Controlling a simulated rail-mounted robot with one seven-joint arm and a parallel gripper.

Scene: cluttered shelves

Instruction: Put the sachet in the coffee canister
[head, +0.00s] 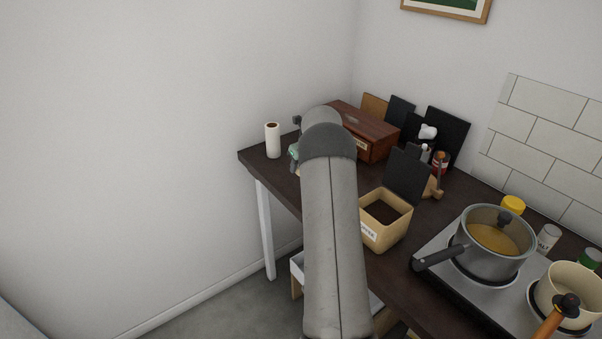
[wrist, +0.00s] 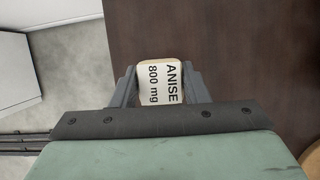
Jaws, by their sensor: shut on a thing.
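My gripper (wrist: 159,72) is shut on a small white sachet (wrist: 162,84) printed "ANISE 800 mg", held between its two fingers in the wrist view. Below it in that view are the dark table top and, at left, pale floor. In the head view my arm hides the sachet and most of my gripper. An open tan canister (head: 377,235) stands on the counter just right of my arm. Its dark lid (head: 405,176) is raised at the back, and dark contents show inside. Its front label is partly hidden, so I cannot read it fully. My gripper is apart from it, farther back and left.
A paper roll (head: 272,141) stands at the counter's left end. A wooden box (head: 372,128) and dark boards (head: 447,135) stand behind. A pot (head: 494,241) and a smaller pan (head: 563,290) sit on the stove at right. The counter's left edge is near my gripper.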

